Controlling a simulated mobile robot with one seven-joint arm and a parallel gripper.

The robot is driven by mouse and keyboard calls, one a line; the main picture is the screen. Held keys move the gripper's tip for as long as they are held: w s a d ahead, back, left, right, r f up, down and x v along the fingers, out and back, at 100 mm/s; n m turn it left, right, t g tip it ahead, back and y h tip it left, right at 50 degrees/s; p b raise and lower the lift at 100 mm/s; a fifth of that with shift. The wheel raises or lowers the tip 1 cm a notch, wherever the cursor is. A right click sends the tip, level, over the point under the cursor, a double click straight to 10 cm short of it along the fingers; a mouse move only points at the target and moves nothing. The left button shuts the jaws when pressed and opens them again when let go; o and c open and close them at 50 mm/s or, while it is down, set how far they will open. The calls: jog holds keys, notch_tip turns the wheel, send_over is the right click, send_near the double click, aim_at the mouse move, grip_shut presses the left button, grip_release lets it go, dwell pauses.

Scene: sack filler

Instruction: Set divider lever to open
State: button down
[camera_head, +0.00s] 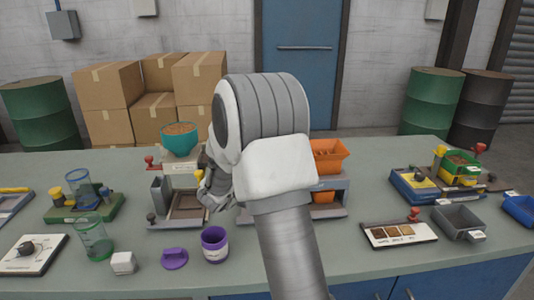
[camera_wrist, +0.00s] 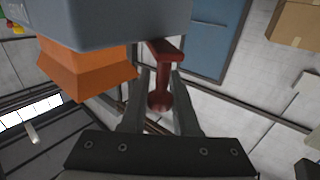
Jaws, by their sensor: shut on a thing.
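In the wrist view a dark red lever (camera_wrist: 165,50) sticks out from the side of a grey housing (camera_wrist: 110,18), beside an orange hopper (camera_wrist: 88,68). My gripper (camera_wrist: 160,98) has its two fingers on either side of the lever's rounded end and is shut on it. No label on this lever can be read, so I cannot tell its marked setting. In the head view the orange hopper (camera_head: 328,155) shows to the right of my arm. My arm hides the held lever and the gripper's fingertips there.
A teal bowl-shaped hopper (camera_head: 180,138) with another red lever (camera_head: 151,161) stands left of my arm. A purple cup (camera_head: 214,244), purple lid (camera_head: 174,258) and green clear cup (camera_head: 95,240) stand in front. A grey bin (camera_head: 459,222) and sample board (camera_head: 398,234) lie right.

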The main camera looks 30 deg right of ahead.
jog(key=shift+d+r+m+g+h, duration=0.1)
jog(key=shift+m+g+h, duration=0.2)
jog(key=shift+m+g, duration=0.15)
jog(key=c, duration=0.7)
grip_release()
jog(key=shift+o, duration=0.2)
jog(key=p+v, duration=0.1)
jog(key=v, duration=0.6)
jog(key=shift+a, duration=0.25)
